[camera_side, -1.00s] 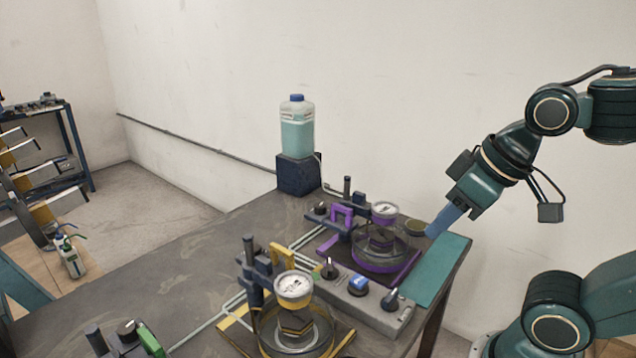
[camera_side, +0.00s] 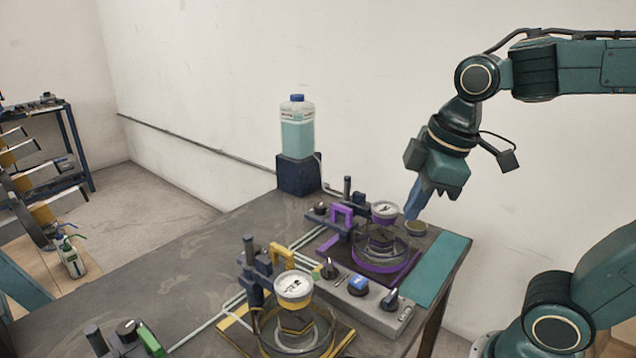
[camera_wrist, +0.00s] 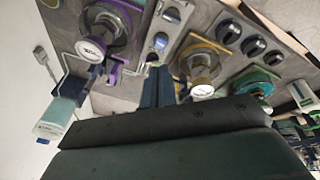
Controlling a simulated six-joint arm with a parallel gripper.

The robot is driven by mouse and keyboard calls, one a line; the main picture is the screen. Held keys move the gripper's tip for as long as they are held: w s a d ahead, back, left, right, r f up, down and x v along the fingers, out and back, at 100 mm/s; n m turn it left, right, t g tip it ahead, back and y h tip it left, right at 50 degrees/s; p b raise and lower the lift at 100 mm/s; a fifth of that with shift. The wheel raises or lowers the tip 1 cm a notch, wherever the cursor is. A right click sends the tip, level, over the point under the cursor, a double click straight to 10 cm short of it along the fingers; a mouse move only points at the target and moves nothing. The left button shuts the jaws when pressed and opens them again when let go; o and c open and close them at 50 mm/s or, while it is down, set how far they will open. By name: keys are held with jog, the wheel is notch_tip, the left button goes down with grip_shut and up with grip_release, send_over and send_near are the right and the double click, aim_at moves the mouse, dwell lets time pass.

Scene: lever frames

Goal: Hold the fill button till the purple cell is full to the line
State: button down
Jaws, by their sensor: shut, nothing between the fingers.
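The purple cell (camera_side: 382,262) is a round clear vessel with a purple base ring and a white-faced gauge (camera_side: 385,209) above it; it also shows in the wrist view (camera_wrist: 128,22). Its fill level and line are too small to read. A grey control box (camera_side: 377,314) in front of it carries a blue button (camera_side: 358,285) between two dark knobs. Which control is the fill button I cannot tell for certain. My gripper (camera_side: 412,214) is shut and empty, fingers pointing down, above and behind the purple cell's right side. Its blue fingers show in the wrist view (camera_wrist: 157,86).
A bottle of teal liquid (camera_side: 297,132) stands on a dark block at the back. A yellow cell (camera_side: 262,337) stands nearer the camera, and a green part (camera_side: 150,341) is at the lower left. A purple clamp (camera_side: 342,214) rises beside the purple cell. The table's left half is mostly clear.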

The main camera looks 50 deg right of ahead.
aim_at(358, 279)
jog(key=w+a+f+n+g, duration=0.1)
jog(key=w+f+n+g, duration=0.1)
jog(key=w+n, duration=0.6)
jog(key=shift+w+n+g, duration=0.2)
jog(key=shift+n+g, duration=0.5)
jog(key=shift+n, duration=0.8)
jog(key=shift+f, duration=0.1)
jog(key=shift+f, duration=0.1)
notch_tip(358, 279, down, 14)
jog(key=shift+r, duration=0.1)
